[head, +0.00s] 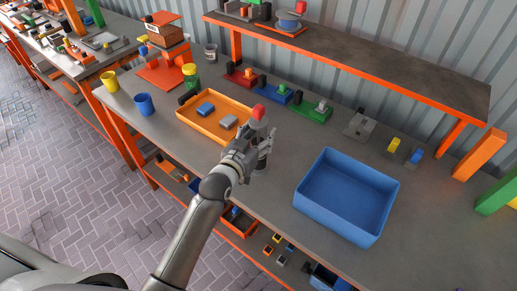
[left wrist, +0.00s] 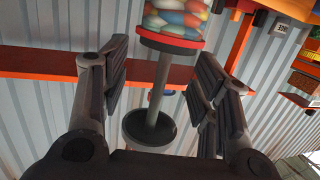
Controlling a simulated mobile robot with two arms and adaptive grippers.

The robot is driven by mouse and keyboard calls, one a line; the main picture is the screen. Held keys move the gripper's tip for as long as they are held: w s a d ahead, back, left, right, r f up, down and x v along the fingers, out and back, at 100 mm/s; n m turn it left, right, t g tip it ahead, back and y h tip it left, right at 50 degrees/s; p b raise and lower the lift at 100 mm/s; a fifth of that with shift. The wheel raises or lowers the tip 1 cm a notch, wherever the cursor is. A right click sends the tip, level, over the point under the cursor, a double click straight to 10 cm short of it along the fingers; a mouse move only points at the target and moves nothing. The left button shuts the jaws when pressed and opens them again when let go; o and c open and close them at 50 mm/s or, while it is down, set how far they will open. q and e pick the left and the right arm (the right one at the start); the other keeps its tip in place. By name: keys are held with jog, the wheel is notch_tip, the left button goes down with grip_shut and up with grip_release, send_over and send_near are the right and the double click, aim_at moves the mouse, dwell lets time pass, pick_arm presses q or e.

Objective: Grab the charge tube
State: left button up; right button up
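My left gripper (head: 245,152) is over the workbench, between the orange tray and the blue bin. In the left wrist view the fingers (left wrist: 163,95) are spread wide, with a gap on both sides of a thin grey post. The post belongs to what looks like the charge tube (left wrist: 160,75): a clear section full of coloured pieces, a red rim, and a dark round cup at the other end. In the head view its red end (head: 258,112) shows just beyond the gripper; the gripper hides much of the rest. My right gripper is not in view.
The orange tray (head: 184,113) holds blue and grey blocks. The blue bin (head: 341,238) is empty. Red, blue and green fixtures (head: 279,93) line the back under a raised shelf (head: 370,62). Blue (head: 144,104) and yellow cups stand left.

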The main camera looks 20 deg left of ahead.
pick_arm(q)
grip_shut()
jog(key=shift+r, duration=0.1)
